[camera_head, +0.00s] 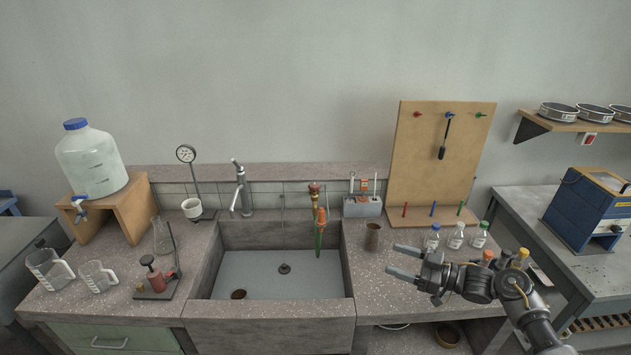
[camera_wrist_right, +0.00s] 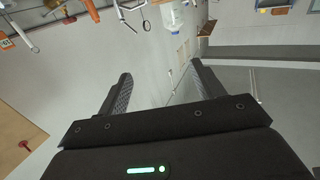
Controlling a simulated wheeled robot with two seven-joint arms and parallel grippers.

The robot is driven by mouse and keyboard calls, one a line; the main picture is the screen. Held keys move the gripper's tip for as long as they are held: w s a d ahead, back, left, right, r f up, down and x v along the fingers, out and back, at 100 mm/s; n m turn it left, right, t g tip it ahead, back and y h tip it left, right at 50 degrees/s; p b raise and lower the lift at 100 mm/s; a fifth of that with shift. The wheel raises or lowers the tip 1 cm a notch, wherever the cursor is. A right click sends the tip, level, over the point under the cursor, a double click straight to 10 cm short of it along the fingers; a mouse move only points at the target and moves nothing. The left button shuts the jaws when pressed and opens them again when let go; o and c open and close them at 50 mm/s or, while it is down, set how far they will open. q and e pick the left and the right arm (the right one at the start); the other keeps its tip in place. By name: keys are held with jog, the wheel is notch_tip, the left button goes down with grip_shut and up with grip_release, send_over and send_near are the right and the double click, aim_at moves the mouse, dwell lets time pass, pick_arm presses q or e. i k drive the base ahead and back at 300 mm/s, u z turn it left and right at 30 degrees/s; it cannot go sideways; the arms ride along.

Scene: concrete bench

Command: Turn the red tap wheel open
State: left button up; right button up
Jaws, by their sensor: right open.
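A small tap with a reddish wheel (camera_head: 314,188) on a brass body stands at the back right edge of the sink. An orange-handled tool with a green lower part (camera_head: 320,222) hangs or stands just in front of it, partly hiding the tap. My right gripper (camera_head: 402,262) is over the right part of the bench, to the right of and nearer than the tap. Its two fingers are spread, point left and hold nothing. In the right wrist view the open fingers (camera_wrist_right: 160,70) have empty space between them. My left gripper is not in view.
The stone sink (camera_head: 270,312) has a grey faucet (camera_head: 240,188) behind it. A brown cup (camera_head: 373,236) and several bottles (camera_head: 455,237) stand near my right gripper. A wooden pegboard (camera_head: 440,165) rises behind them.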

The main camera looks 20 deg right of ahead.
aim_at(314, 187)
jog(key=u, duration=0.05)
jog(key=i, duration=1.55)
